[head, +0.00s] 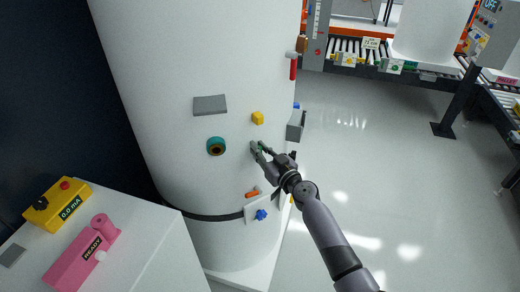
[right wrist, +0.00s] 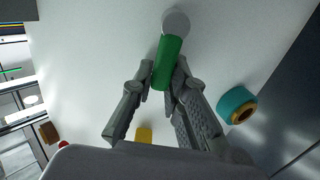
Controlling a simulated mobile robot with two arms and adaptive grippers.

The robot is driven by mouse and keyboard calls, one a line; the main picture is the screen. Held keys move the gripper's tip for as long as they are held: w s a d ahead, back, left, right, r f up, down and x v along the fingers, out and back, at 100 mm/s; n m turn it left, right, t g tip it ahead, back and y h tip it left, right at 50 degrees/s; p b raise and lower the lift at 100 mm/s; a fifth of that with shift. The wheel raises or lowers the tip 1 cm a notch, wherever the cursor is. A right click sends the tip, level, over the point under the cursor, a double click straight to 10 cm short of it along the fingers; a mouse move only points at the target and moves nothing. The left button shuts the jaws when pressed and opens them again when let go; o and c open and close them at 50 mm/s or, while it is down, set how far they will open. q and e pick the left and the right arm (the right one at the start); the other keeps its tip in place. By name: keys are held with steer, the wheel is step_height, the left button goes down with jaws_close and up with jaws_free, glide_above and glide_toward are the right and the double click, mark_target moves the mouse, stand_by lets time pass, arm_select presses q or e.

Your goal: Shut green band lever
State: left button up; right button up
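The green band lever (right wrist: 168,62) is a short green handle with a round grey pivot (right wrist: 176,22) on the white tank wall (head: 180,60). In the right wrist view it points down and slightly left from its pivot. My right gripper (right wrist: 164,80) has its two fingers on either side of the lever's free end, close against it, and looks shut on it. In the head view my right gripper (head: 260,150) is at the tank's front, and its fingers mostly hide the lever. My left gripper is not in view.
A teal knob (head: 216,146), a yellow block (head: 257,118), a grey ledge (head: 210,105) and a red lever (head: 293,68) surround the spot. An orange lever (head: 252,194) and blue knob (head: 261,214) sit below.

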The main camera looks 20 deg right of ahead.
jaws_close()
steer(key=shift+d, duration=0.1)
steer(key=d+f+m+b, duration=0.2)
steer(key=m+b, duration=0.2)
steer(key=m, duration=0.3)
steer(key=w+d+f+m+b, duration=0.1)
steer(key=d+f+m+b, duration=0.1)
steer(key=m, duration=0.6)
steer(key=shift+w+d+b, duration=0.2)
steer(key=shift+d+b, duration=0.1)
steer(key=shift+b, duration=0.55)
